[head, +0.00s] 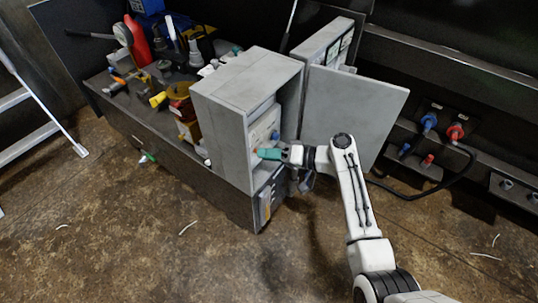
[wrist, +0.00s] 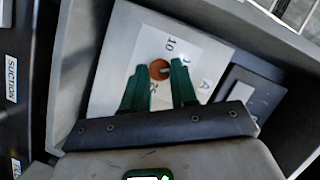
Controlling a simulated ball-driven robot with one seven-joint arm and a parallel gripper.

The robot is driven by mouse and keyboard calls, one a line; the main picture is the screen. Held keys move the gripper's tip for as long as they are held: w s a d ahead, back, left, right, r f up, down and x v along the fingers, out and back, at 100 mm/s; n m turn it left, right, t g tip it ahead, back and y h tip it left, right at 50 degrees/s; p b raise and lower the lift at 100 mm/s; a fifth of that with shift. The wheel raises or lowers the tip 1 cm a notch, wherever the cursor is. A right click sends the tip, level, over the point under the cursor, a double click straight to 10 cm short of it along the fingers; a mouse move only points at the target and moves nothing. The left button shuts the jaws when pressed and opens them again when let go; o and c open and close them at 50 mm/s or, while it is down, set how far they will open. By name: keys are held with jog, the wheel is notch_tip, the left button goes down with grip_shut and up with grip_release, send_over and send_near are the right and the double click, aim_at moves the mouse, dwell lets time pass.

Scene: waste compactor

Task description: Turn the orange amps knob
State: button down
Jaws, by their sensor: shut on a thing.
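The orange amps knob (wrist: 159,69) sits on a pale panel (wrist: 130,40) marked "10", "25" and "A". The panel is inside an open grey box (head: 235,90). My gripper (wrist: 160,78) reaches into the box, with one green finger on each side of the knob. It is shut on the knob. In the head view my gripper (head: 268,153) is at the box opening, and its fingers hide most of the knob there.
The box door (head: 355,110) stands open to the right, close to my arm. Tools clutter the dark bench (head: 150,125) to the left. Blue and red connectors (head: 455,132) with a black cable are at the right. The brown floor in front is mostly clear.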

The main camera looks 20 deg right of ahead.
dwell(0.3)
jog(key=c, duration=0.9)
grip_release()
jog(key=p+v, duration=0.1)
jog(key=v, duration=0.9)
jog(key=shift+s+d, duration=0.25)
jog(key=shift+d, duration=0.1)
